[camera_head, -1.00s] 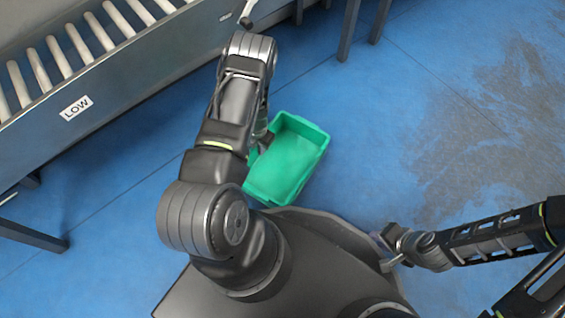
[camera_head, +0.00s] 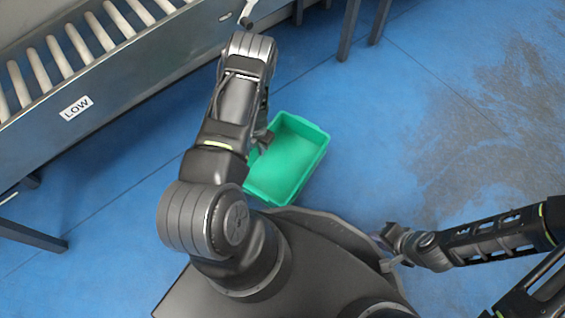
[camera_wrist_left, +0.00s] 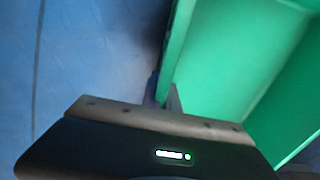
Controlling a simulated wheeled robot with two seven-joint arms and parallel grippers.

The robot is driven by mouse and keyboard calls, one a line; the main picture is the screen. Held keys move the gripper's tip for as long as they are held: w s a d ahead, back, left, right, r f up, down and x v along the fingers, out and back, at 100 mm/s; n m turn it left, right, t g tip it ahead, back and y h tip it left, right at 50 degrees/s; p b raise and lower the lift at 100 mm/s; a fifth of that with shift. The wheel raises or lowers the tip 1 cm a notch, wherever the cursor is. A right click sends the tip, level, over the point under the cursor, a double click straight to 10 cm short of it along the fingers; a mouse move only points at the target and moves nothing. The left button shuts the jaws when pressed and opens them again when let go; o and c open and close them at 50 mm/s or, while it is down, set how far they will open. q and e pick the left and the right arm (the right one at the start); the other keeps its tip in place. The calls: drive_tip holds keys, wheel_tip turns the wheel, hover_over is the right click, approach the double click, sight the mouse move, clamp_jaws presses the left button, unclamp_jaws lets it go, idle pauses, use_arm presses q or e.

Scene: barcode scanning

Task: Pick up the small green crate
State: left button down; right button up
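The small green crate (camera_head: 290,165) is open-topped and empty, beside my base in the head view. Its green wall and inside (camera_wrist_left: 235,60) fill the right of the left wrist view. My left gripper (camera_head: 264,141) is at the crate's left wall, partly hidden by my left arm. In the left wrist view its fingers (camera_wrist_left: 164,93) are close together, one on each side of the wall, and appear shut on it. I cannot tell whether the crate is off the floor. My right gripper (camera_head: 388,246) is empty, away to the right of the crate; its opening is unclear.
A roller conveyor (camera_head: 110,75) with a "LOW" label runs along the upper left. Dark metal legs (camera_head: 350,30) stand at the top. The blue floor (camera_head: 400,130) right of the crate is clear, with a dark stained patch farther right.

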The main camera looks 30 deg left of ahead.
use_arm(q)
wheel_tip(320, 180, up, 10)
drive_tip(key=p, duration=0.4)
drive_tip(key=shift+p, duration=0.3)
idle(0.8)
